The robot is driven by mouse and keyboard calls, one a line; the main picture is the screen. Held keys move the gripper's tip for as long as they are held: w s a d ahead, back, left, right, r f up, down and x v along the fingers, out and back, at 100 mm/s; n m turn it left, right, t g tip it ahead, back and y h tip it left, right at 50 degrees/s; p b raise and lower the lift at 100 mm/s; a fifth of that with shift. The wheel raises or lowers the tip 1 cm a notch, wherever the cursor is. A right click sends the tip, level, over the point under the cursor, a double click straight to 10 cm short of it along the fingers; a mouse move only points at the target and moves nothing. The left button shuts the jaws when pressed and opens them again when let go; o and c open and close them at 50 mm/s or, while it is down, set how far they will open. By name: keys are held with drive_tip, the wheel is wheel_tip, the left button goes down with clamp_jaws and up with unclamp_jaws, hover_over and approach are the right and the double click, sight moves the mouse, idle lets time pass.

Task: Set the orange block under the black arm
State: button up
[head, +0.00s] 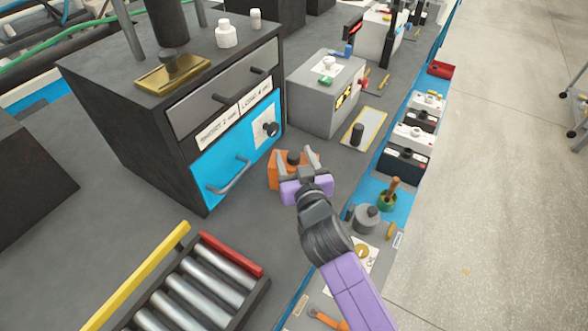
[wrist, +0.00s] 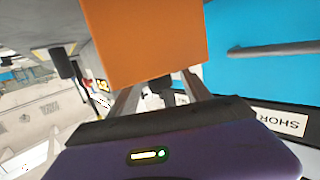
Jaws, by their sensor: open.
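The orange block (head: 274,170) stands on the grey bench by the blue drawer, partly hidden behind my gripper in the head view. It has a black knob (head: 293,157) on top. In the wrist view the block (wrist: 145,40) fills the upper middle, and the knob (wrist: 160,84) shows between the fingers. My gripper (head: 298,163) is open, its fingers on either side of the knob; whether they touch it is unclear. A thick black column (head: 168,22) stands above a brass plate (head: 172,73) on the dark cabinet. I cannot tell whether it is the black arm.
The dark cabinet with its blue drawer (head: 215,165) and handle stands close left. A grey box (head: 325,95) stands behind. A roller tray (head: 205,290) is at front left. Batteries (head: 402,163) line the right edge.

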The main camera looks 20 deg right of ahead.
drive_tip(key=shift+w, duration=0.4)
drive_tip(key=shift+c, duration=0.3)
clamp_jaws()
idle(0.9)
